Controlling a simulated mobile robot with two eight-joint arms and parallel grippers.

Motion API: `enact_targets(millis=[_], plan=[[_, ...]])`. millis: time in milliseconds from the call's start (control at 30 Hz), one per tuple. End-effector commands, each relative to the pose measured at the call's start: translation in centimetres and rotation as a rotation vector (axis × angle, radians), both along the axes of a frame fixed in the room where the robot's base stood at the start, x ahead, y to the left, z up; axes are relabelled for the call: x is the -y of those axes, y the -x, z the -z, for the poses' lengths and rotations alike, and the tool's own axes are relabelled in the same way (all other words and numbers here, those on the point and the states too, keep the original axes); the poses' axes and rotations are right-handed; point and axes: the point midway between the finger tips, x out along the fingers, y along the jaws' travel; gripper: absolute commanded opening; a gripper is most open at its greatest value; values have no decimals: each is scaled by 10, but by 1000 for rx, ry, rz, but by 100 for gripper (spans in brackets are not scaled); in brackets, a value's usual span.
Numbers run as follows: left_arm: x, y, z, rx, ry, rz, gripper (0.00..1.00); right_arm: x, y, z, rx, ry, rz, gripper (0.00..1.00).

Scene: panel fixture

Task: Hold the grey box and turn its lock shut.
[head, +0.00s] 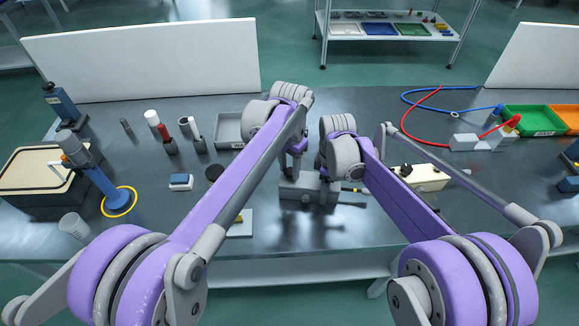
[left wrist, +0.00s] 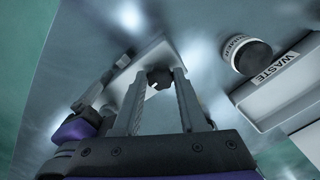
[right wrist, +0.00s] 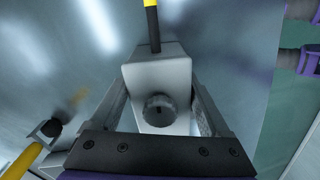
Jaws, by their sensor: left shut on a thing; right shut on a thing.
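The grey box (head: 302,190) stands near the middle of the bench in the head view. In the right wrist view the box (right wrist: 157,72) sits between the fingers of my right gripper (right wrist: 158,82), which is shut on it. A dark round lock knob (right wrist: 159,110) on the box faces that camera, with a slot mark. My left gripper (head: 297,168) is near the box in the head view. In the left wrist view its fingers are around a small dark piece (left wrist: 158,78), with a pale grey slab (left wrist: 150,57) behind. The exact finger contact there is unclear.
A grey tray (head: 228,130) and a black-capped jar (head: 214,172) stand left of the box; a WASTE tray (left wrist: 280,85) shows in the left wrist view. A pale box (head: 425,178) is to the right. A black rod with yellow (right wrist: 152,22) is beyond the grey box.

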Motion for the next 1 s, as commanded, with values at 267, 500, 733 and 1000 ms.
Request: enact_targets(millis=[267, 500, 733, 1000], plan=[[1, 2, -1, -8, 2, 88, 0, 0, -2, 0, 5, 0, 5, 0], [2, 3, -1, -7, 2, 107, 0, 0, -2, 0, 5, 0, 5, 0], [2, 3, -1, -8, 3, 107, 0, 0, -2, 0, 5, 0, 5, 0], [2, 2, 0, -5, 3, 106, 72, -1, -1, 0, 3, -1, 3, 0]])
